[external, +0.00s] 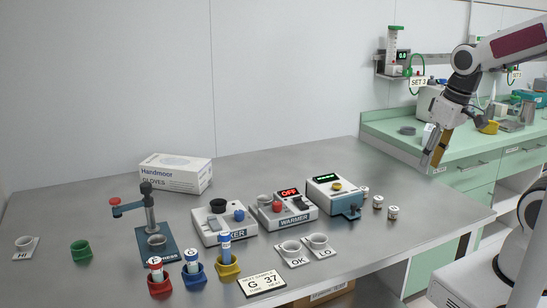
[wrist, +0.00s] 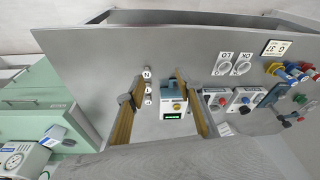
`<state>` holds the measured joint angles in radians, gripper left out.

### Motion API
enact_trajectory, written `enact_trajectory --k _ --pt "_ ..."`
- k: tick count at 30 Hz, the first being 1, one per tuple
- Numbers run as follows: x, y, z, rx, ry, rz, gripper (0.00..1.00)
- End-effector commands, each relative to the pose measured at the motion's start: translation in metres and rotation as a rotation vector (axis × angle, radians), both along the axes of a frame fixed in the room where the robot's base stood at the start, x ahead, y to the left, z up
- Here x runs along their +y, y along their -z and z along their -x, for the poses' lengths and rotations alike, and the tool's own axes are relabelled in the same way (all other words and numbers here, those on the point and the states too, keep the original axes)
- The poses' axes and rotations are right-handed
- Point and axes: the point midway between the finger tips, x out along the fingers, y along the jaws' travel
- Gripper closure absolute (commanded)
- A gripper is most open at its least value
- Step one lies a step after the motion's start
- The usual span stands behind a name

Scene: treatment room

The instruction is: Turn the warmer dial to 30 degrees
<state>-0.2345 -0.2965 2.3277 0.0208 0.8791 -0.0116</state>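The warmer (external: 289,221) is a white box on the steel table, labelled WARMER, with a lit red OFF display (external: 289,192). A red knob (external: 277,206) and a black control sit on its top, with a grey cup at its left; which one is the dial I cannot tell for sure. In the wrist view the warmer (wrist: 216,98) is small, just right of my fingers. My gripper (external: 433,158) hangs in the air beyond the table's right end, well away from the warmer. In the wrist view my gripper (wrist: 158,76) has its fingers wide apart with nothing held.
Right of the warmer stands a device with a green display (external: 326,177) and several small vials (external: 378,201). A box labelled SHAKER or similar (external: 222,226) stands left. Cups labelled OK (external: 291,247) and LO (external: 318,241), and a card reading G 37 (external: 262,284), lie in front.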

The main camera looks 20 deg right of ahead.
Motion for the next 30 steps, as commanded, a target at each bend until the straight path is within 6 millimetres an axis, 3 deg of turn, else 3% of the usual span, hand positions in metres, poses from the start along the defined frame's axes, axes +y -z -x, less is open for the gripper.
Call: enact_trajectory --k 14,30 --pt "0.063 0.027 -0.061 0.059 -0.137 0.002 0.64" --pt "0.152 0.077 -0.128 0.075 -0.302 -0.005 0.64"
